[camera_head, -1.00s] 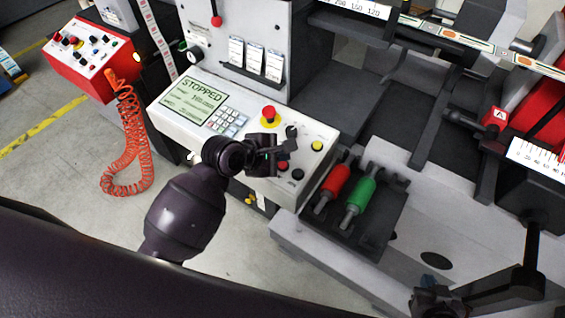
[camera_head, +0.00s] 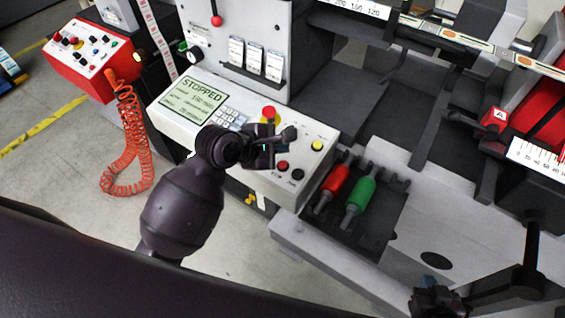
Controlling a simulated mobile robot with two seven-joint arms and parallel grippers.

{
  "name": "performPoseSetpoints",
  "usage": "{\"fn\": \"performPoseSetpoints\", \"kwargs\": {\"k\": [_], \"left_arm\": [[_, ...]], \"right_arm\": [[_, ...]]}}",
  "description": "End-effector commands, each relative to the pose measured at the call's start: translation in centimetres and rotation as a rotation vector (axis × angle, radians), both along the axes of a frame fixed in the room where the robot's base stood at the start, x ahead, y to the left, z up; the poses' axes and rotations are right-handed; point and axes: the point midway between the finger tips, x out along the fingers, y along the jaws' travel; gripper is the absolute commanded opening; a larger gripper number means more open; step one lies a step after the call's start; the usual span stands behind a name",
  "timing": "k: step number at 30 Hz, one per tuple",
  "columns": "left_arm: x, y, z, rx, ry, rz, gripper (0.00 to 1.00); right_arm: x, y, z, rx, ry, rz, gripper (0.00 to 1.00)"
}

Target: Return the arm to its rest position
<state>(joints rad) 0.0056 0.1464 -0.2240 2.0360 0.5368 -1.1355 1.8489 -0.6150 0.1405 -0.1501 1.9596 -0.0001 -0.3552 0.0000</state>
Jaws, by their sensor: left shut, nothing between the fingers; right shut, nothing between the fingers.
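My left arm (camera_head: 180,210) comes up from the lower left. Its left gripper (camera_head: 286,137) is shut and empty, over the white control panel (camera_head: 180,120) of the rewinder. It covers part of the panel between the keypad and the buttons; whether it touches the panel I cannot tell. The panel's screen (camera_head: 196,97) reads STOPPED. A red emergency button (camera_head: 269,113) stands just behind the gripper. My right gripper (camera_head: 438,300) is partly in view at the bottom right edge, dark and small; it is shut and empty.
A dark tray (camera_head: 386,218) right of the panel holds a red-handled tool (camera_head: 336,179) and a green-handled tool (camera_head: 362,189). A red control box (camera_head: 80,62) with a coiled orange cable (camera_head: 128,150) stands at the left. Open floor (camera_head: 60,180) shows at left.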

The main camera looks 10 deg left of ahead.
Motion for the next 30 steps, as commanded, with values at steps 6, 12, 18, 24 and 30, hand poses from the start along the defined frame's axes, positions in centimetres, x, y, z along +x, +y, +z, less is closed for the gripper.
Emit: {"fn": "performPoseSetpoints", "kwargs": {"k": [6, 12, 18, 24, 30], "left_arm": [[0.0, 0.0, 0.0, 0.000, 0.000, 0.000, 0.00], [0.0, 0.0, 0.0, 0.004, -0.004, -0.004, 0.00], [0.6, 0.1, 0.5, 0.138, -0.174, -0.114, 0.00], [2.4, 1.2, 1.8, 0.420, -0.485, -0.235, 0.00], [3.3, 3.2, 1.8, 0.770, -0.744, -0.328, 0.00]], "right_arm": [[0.0, 0.0, 0.0, 0.000, 0.000, 0.000, 0.00], [-0.1, 0.0, -0.1, 0.000, 0.001, 0.000, 0.00], [-0.2, 0.0, -0.4, 0.000, 0.007, -0.001, 0.00], [-0.2, 0.0, -0.4, 0.001, 0.008, -0.001, 0.00], [-0.2, 0.0, -0.3, 0.000, 0.004, -0.002, 0.00]]}}
